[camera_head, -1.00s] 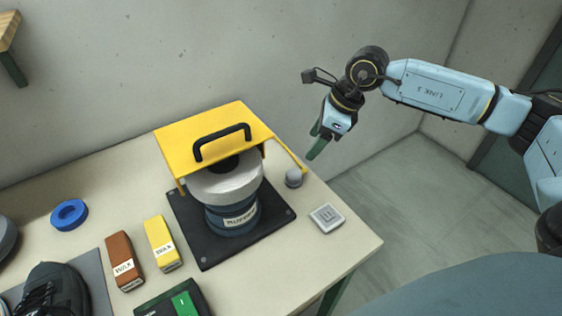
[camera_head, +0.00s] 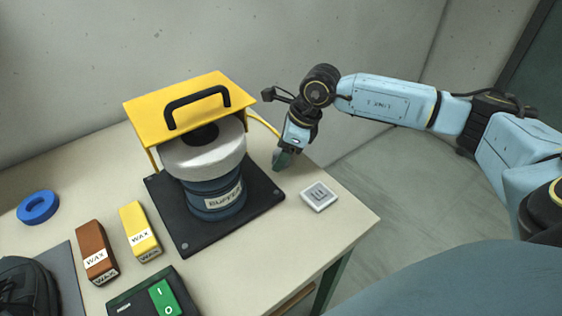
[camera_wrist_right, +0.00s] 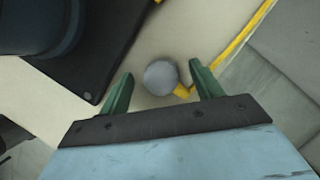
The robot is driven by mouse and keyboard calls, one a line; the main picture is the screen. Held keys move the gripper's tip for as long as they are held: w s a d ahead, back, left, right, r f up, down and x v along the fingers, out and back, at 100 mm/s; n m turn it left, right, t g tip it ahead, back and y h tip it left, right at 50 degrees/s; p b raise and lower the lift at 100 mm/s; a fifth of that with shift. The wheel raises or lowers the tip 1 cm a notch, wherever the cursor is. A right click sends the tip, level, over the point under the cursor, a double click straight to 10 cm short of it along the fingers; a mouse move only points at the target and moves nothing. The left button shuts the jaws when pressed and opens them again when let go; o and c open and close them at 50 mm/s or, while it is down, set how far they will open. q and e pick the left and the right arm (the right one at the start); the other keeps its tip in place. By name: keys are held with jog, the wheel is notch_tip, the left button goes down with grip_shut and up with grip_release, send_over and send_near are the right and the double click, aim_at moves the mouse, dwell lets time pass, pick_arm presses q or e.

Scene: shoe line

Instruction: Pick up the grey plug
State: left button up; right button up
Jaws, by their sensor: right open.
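The grey plug (camera_wrist_right: 161,77) is a round grey knob on the end of a yellow cord (camera_wrist_right: 228,64), on the tabletop in the right wrist view. My right gripper (camera_wrist_right: 162,82) is open, with its green fingers on either side of the plug. A gap shows between each finger and the plug. In the head view my right gripper (camera_head: 283,158) is low over the table, right of the buffer, and hides the plug. My left gripper is not in view.
The buffer (camera_head: 215,185) stands on a black base plate (camera_head: 187,243) under a yellow hood (camera_head: 190,105). A light grey square (camera_head: 319,196) lies near the table's right edge. Wax blocks (camera_head: 97,250) and a switch box (camera_head: 140,294) lie nearer the front.

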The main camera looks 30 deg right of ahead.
jog(key=shift+w+d+f, duration=0.1)
jog(key=shift+f, duration=0.45)
jog(key=shift+c, duration=0.6)
jog(key=c, duration=1)
